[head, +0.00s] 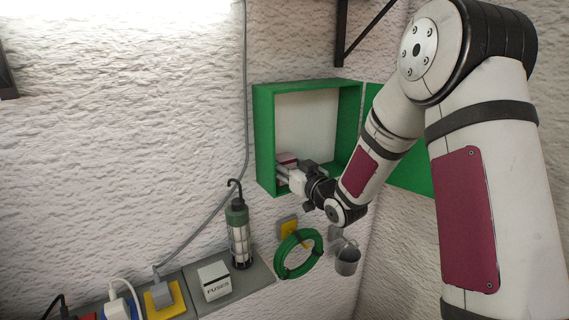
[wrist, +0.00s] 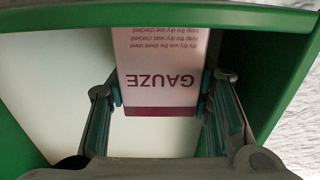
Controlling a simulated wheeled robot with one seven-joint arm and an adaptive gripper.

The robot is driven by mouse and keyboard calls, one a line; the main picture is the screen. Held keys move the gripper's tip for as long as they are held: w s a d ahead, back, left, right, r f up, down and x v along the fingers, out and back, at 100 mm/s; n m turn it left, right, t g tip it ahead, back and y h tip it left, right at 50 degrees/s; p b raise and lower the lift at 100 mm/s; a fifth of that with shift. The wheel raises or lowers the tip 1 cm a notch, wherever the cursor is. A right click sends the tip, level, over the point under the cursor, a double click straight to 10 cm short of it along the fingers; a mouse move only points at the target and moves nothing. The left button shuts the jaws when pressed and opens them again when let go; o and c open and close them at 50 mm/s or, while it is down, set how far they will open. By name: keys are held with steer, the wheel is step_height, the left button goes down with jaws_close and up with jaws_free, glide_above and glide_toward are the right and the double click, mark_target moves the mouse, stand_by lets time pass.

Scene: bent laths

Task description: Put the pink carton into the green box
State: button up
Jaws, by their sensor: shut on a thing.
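The green box (head: 265,140) is fixed on the wall in the head view, open at the front with a pale back. It also fills the wrist view, with its green wall (wrist: 276,70) at the right. The pink carton (wrist: 160,70) is white and pink with "GAUZE" printed on it, upside down in the wrist view. In the head view only a small pink part of the carton (head: 287,158) shows. My gripper (wrist: 160,100) is shut on the carton, one finger on each side. In the head view my gripper (head: 288,175) reaches into the box's lower left part.
A green door (head: 411,160) stands open at the box's right, behind my arm. Below are a lamp (head: 239,235), a white fuses box (head: 214,281) on a grey shelf (head: 258,279), a green cable coil (head: 299,253) and a small bucket (head: 347,260).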

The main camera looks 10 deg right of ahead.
steer(key=o, duration=0.9)
steer(key=shift+c, duration=0.2)
steer(key=shift+r, duration=0.1)
steer(key=s+d+r+m+g+h, duration=0.1)
steer(key=s+d+r+g+h, duration=0.1)
steer(key=s, duration=0.5)
steer(key=s+d+r+g+h, duration=0.2)
steer(key=s+h, duration=0.1)
steer(key=s, duration=0.4)
steer(key=s+d+r+m+g+h, duration=0.1)
steer(key=s+d+r+g+h, duration=0.1)
steer(key=s, duration=0.5)
steer(key=s+a+g, duration=0.2)
steer(key=s, duration=0.8)
steer(key=s+a+m+g+y, duration=0.1)
steer(key=s+a+g, duration=0.1)
steer(key=s, duration=0.8)
steer(key=shift+s+a+m+g, duration=0.15)
steer(key=shift+m+g, duration=0.15)
steer(key=shift+g, duration=0.5)
